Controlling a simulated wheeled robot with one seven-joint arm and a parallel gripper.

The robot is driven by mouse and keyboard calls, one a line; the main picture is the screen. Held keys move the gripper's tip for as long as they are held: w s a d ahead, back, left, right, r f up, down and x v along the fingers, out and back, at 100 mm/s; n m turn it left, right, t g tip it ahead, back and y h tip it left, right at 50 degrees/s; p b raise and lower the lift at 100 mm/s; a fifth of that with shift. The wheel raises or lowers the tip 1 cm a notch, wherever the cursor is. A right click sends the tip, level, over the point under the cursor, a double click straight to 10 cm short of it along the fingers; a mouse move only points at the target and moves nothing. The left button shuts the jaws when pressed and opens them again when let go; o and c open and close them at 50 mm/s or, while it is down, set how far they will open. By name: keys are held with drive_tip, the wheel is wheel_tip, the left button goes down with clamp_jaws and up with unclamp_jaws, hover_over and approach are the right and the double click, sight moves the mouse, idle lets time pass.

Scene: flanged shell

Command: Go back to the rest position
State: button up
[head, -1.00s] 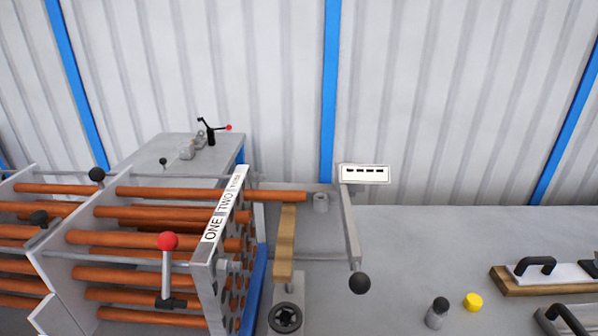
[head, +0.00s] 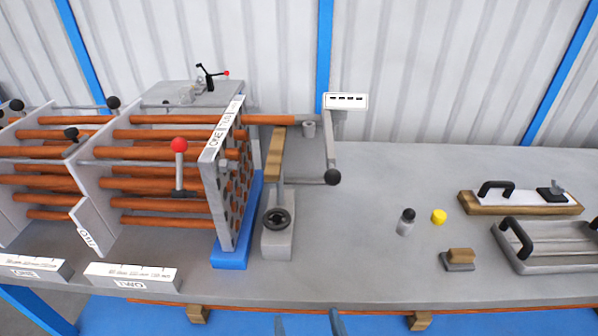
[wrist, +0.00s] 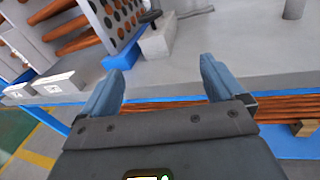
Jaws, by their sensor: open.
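My gripper (wrist: 160,92) is open and empty in the wrist view, its two blue-grey fingers spread apart. It is in front of the bench's front edge, with no object between the fingers. In the head view only the fingertips of my gripper (head: 309,322) show at the bottom edge, in front of the bench (head: 340,270). The flanged shell with rows of copper tubes (head: 170,190) stands on the left of the bench, its perforated end plate (head: 222,185) facing right.
A grey stand with a black handwheel (head: 277,219) is right of the end plate. A small bottle (head: 406,222), a yellow cap (head: 439,216), a brush-like block (head: 459,259) and a handled tray (head: 550,245) stand further right. White labelled blocks (head: 131,276) line the front left. The bench middle is bare.

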drive_tip(key=s+d+f+m+g+h, duration=0.1)
drive_tip(key=s+d+m+g, duration=0.2)
drive_tip(key=s+d+m, duration=1.2)
drive_tip(key=s+d+r+m+h, duration=0.1)
drive_tip(key=s+d+r+m, duration=0.1)
drive_tip(key=s+r+m, duration=0.4)
drive_tip(key=s+d+r+m+h, duration=0.1)
drive_tip(key=s+d+r+m, duration=0.2)
drive_tip(key=s+r+m, duration=0.4)
drive_tip(key=r+m, duration=0.1)
drive_tip(key=m, duration=0.7)
drive_tip(key=shift+m+t+h, duration=0.3)
drive_tip(key=shift+m+t, duration=0.1)
drive_tip(key=shift+s+r, duration=0.1)
